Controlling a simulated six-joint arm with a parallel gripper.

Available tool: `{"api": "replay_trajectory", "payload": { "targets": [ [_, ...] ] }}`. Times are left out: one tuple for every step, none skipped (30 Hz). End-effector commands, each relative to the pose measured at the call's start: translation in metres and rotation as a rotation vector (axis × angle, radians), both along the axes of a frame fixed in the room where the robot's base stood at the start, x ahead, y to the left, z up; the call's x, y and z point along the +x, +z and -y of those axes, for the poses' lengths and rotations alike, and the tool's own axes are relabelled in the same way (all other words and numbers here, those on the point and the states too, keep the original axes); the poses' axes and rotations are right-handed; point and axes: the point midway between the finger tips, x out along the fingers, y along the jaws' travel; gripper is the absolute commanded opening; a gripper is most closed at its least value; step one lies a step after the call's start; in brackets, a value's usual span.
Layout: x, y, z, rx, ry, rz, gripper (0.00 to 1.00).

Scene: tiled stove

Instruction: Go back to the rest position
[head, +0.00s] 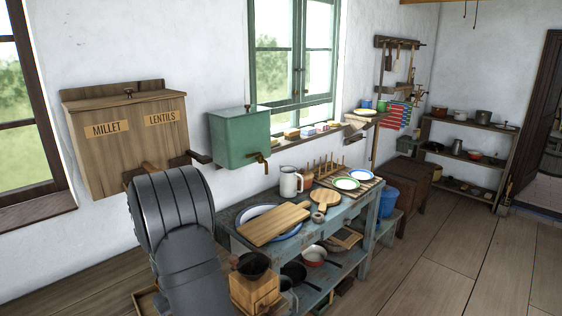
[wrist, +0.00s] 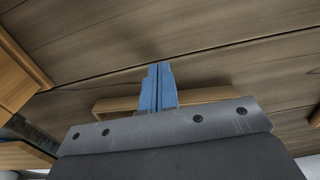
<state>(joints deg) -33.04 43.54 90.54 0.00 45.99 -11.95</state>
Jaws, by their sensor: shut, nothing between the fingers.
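In the wrist view my gripper (wrist: 158,88) shows as two blue fingers pressed together, with nothing between them. In the head view my dark grey arm fills the lower left, in front of the wall box, and my fingers are hidden there.
A wooden millet and lentils box (head: 125,145) hangs close behind my arm. A green water tank (head: 238,138) is to its right. A bench (head: 325,222) with boards, plates and a jug stands right of the arm, near a wooden grinder (head: 254,290). Floor (head: 460,262) at right is clear.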

Motion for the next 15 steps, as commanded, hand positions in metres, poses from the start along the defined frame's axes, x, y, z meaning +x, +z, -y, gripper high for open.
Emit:
{"api": "replay_trajectory", "payload": {
  "targets": [
    [0.002,-0.008,-0.003,-0.001,0.001,-0.001,0.0],
    [0.005,-0.009,-0.006,0.001,0.001,0.001,0.0],
    [0.011,-0.007,-0.011,0.001,0.001,0.003,0.0],
    [0.014,-0.007,-0.014,0.002,0.001,0.004,0.0],
    [0.017,-0.007,-0.017,0.001,0.001,0.003,0.0],
    [0.02,-0.007,-0.02,0.001,0.001,0.001,0.0],
    [0.022,-0.007,-0.022,0.001,0.001,0.001,0.0],
    [0.024,-0.007,-0.024,0.001,0.001,0.003,0.0],
    [0.027,-0.007,-0.027,0.001,0.001,0.002,0.0],
    [0.026,-0.006,-0.026,0.001,0.0,0.001,0.0],
    [0.024,-0.006,-0.023,0.001,0.0,0.001,0.0],
    [0.022,-0.006,-0.022,0.001,0.0,0.001,0.0],
    [0.021,-0.006,-0.021,0.001,0.0,0.001,0.0],
    [0.021,-0.006,-0.02,0.001,0.0,0.001,0.0],
    [0.02,-0.006,-0.02,0.001,0.0,0.001,0.0]
  ]
}}
